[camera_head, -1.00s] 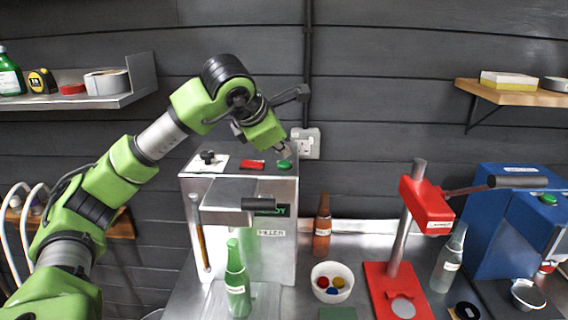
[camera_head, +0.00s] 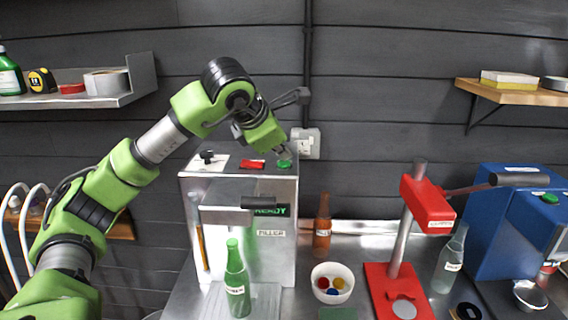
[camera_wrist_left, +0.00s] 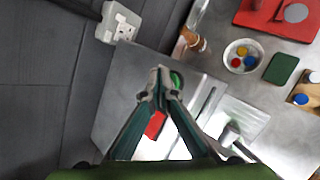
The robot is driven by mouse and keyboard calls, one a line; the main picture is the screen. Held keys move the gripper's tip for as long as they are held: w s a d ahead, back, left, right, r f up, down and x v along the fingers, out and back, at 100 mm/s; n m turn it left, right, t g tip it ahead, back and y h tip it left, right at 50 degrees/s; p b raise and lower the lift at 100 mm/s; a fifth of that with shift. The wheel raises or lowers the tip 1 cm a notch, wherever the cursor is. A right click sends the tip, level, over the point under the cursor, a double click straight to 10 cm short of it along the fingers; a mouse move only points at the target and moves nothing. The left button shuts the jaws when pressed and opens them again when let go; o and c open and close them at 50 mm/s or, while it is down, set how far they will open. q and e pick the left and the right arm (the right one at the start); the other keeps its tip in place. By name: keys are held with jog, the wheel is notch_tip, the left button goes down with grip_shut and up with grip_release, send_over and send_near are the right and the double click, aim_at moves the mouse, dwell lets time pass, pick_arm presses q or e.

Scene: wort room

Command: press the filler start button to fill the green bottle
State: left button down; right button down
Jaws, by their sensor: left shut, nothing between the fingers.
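The filler (camera_head: 270,240) is a steel box with a READY display (camera_head: 270,211). The green start button (camera_head: 284,164) is on its top at the right, beside a red button (camera_head: 252,164). My left gripper (camera_head: 284,155) is shut and empty, its fingertips at the green button; whether they touch it I cannot tell. In the left wrist view the shut fingertips (camera_wrist_left: 163,74) partly overlap the green button (camera_wrist_left: 177,80). The green bottle (camera_head: 237,284) stands upright at the filler's front, below the black handle (camera_head: 258,202). My right gripper is not in view.
A wall socket (camera_head: 306,142) is close behind the gripper. A brown bottle (camera_head: 322,228), a white bowl of caps (camera_head: 332,283), a red press (camera_head: 400,240) and a clear bottle (camera_head: 449,262) stand to the right. A blue machine (camera_head: 505,225) is farther right.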

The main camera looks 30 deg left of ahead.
aim_at(283, 164)
pick_arm(q)
jog(key=shift+f+b, duration=0.35)
jog(key=shift+f, duration=0.1)
dwell(0.5)
jog(key=shift+r, duration=0.15)
jog(key=shift+r+p, duration=0.65)
jog(key=shift+r, duration=0.05)
jog(key=shift+r, duration=0.1)
notch_tip(283, 164, up, 5)
jog(key=p, duration=0.4)
jog(key=shift+f, duration=0.2)
dwell(0.5)
